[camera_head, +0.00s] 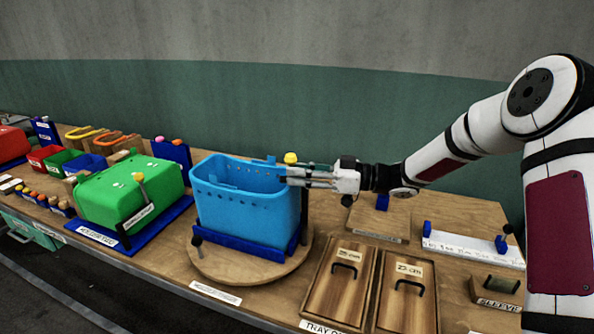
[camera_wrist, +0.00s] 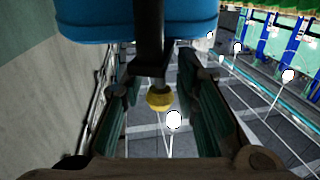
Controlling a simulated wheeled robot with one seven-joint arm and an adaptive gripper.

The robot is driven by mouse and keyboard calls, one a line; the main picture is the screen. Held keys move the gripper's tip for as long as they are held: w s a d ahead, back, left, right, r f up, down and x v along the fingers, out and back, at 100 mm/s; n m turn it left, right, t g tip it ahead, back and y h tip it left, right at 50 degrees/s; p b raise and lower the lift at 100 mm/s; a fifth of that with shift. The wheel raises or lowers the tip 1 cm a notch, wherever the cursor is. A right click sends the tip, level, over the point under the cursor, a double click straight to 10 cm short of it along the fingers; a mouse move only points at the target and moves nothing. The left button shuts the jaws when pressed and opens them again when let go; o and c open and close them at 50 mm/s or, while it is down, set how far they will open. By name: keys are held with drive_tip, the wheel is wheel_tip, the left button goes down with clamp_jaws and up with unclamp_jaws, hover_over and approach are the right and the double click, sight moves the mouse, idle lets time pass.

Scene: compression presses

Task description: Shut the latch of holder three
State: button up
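A blue bin (camera_head: 245,203) with holes along its rim sits in a dark blue holder (camera_head: 240,240) on a round wooden turntable (camera_head: 240,269). I cannot read which number this holder bears. A latch lever with a yellow knob (camera_head: 291,158) shows at the bin's right rim. My gripper (camera_head: 287,177) is at that rim, just below the knob in the picture. In the wrist view the black lever (camera_wrist: 150,50) and its yellow knob (camera_wrist: 159,99) lie between my open fingers (camera_wrist: 155,85). I see a gap on both sides; contact is not clear.
A green bin (camera_head: 130,190) with another yellow-knobbed lever (camera_head: 138,178) stands left on a blue base. A dark-knobbed lever (camera_head: 197,241) stands at the turntable's front left. Wooden lidded trays (camera_head: 340,280) lie at the front right. A wall (camera_head: 330,110) runs behind the table.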

drive_tip(key=shift+w+a, duration=0.1)
drive_tip(key=shift+a, duration=0.35)
clamp_jaws()
drive_tip(key=shift+t, duration=0.3)
drive_tip(key=m+t+h+p, duration=0.1)
drive_tip(key=m+t+p, duration=0.1)
drive_tip(key=t+p, duration=0.1)
drive_tip(key=shift+r, duration=0.2)
drive_tip(key=shift+w+m+t+h+p, duration=0.15)
drive_tip(key=shift+m+t+h+p, duration=0.45)
drive_tip(key=shift+m+t, duration=0.4)
drive_tip(key=shift+w+d+f+t, duration=0.1)
drive_tip(key=shift+w+t, duration=0.15)
drive_tip(key=shift+t, duration=0.25)
